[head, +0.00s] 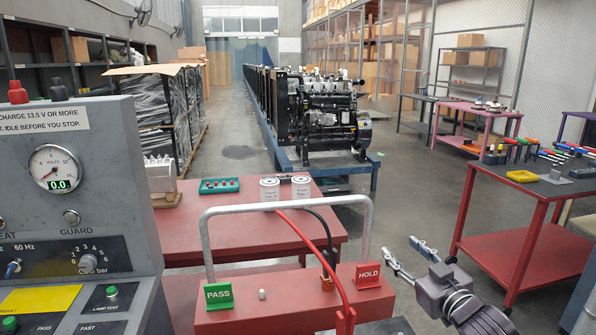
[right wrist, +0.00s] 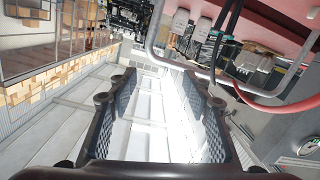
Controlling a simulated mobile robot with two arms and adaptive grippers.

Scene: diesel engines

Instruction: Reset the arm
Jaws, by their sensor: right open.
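My right gripper (head: 403,250) is at the lower right of the head view, to the right of the red box (head: 270,310) with the grey tube handle (head: 290,203). Its two fingers are spread apart and nothing is between them. The right wrist view also shows the open, empty right gripper (right wrist: 156,88), with its dark fingers on either side of a bright gap. My left gripper does not show in either view.
A grey control panel (head: 75,150) fills the left. A green PASS plate (head: 218,295) and a red HOLD plate (head: 368,275) stand on the red box. Behind it is a red table (head: 200,240); another red table (head: 520,190) stands at right. Floor between them is clear.

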